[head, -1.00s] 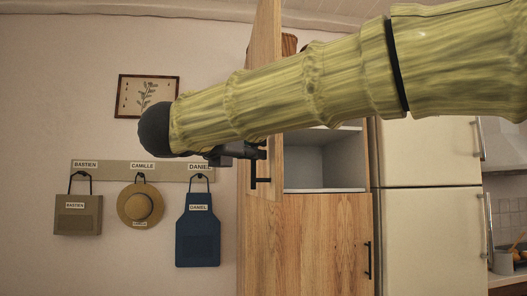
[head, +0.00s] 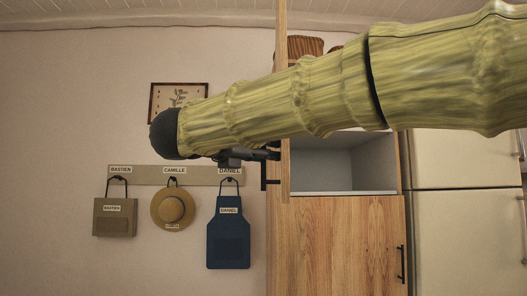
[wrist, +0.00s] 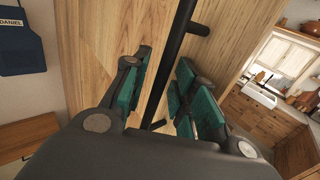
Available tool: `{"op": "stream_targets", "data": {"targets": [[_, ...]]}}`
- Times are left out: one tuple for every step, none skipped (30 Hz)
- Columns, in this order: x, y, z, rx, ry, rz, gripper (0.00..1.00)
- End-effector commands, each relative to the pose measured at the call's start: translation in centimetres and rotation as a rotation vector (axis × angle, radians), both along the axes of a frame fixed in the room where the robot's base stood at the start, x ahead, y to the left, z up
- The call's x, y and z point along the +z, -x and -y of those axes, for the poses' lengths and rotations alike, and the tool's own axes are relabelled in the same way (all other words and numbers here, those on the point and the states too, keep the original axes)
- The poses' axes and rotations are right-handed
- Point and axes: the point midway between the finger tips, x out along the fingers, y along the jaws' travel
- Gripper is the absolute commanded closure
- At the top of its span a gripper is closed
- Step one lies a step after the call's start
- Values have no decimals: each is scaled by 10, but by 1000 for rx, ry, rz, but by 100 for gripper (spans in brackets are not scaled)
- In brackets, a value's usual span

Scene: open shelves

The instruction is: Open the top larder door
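The top larder door (head: 283,100) is a light wood panel standing open, almost edge-on in the head view. Its black bar handle (head: 264,170) is on the left face. In the wrist view the door (wrist: 110,35) fills the middle, and the handle (wrist: 172,65) runs between the fingers of my gripper (wrist: 165,95). The teal-padded fingers are apart, with gaps visible on either side of the bar. In the head view my gripper (head: 250,154) is at the handle, and my arm hides part of the door.
The open larder compartment (head: 340,165) is grey and looks empty. Below it is a shut lower wooden door (head: 345,240). A cream fridge (head: 460,230) stands to the right. An apron (head: 228,235), hat and bag hang on the left wall.

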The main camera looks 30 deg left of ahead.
Motion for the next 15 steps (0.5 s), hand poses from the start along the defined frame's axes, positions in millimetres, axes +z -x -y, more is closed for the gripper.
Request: {"op": "stream_targets", "data": {"targets": [[0,0,-1,1,0,0,69],[0,0,-1,1,0,0,69],[0,0,-1,2,0,0,69],[0,0,-1,2,0,0,69],[0,0,-1,2,0,0,69],[-1,1,-2,2,0,0,69],[-1,1,-2,3,0,-1,69],[-1,1,-2,3,0,-1,69],[-1,1,-2,3,0,0,69],[-1,2,-2,3,1,0,69],[-1,4,-3,3,1,0,69],[-1,6,-3,4,1,0,69],[-1,9,-4,4,1,0,69],[-1,12,-5,5,1,0,69],[-1,17,-7,5,2,0,69]]}}
